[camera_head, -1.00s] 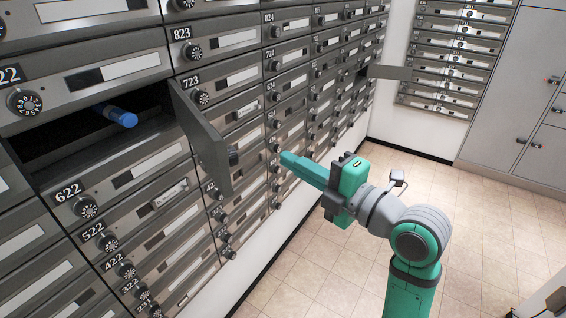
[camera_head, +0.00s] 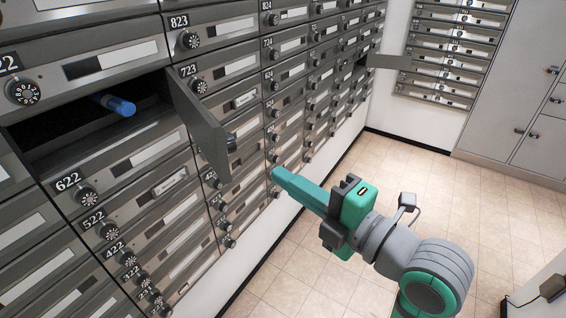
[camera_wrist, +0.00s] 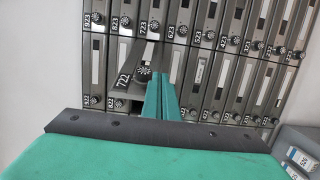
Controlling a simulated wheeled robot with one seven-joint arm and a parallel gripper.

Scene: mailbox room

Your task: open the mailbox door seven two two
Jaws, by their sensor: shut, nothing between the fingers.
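The mailbox door 722 (camera_head: 198,122) is a grey panel standing swung out from the wall, hinged at the right side of its compartment. Its number and dial (camera_wrist: 141,74) show in the wrist view. The dark open compartment (camera_head: 60,137) lies to its left, with a blue cylinder (camera_head: 117,105) inside. My gripper (camera_head: 279,175) is shut and empty, to the right of the door's free edge, with a visible gap in the head view. In the wrist view its green fingers (camera_wrist: 164,82) appear just beside the dial; contact cannot be told there.
Rows of closed grey mailboxes (camera_head: 285,50) with dials fill the wall. Another door (camera_head: 388,61) stands open farther along. More mailboxes and grey lockers (camera_head: 520,90) are at the back. The tiled floor (camera_head: 425,180) to the right is clear.

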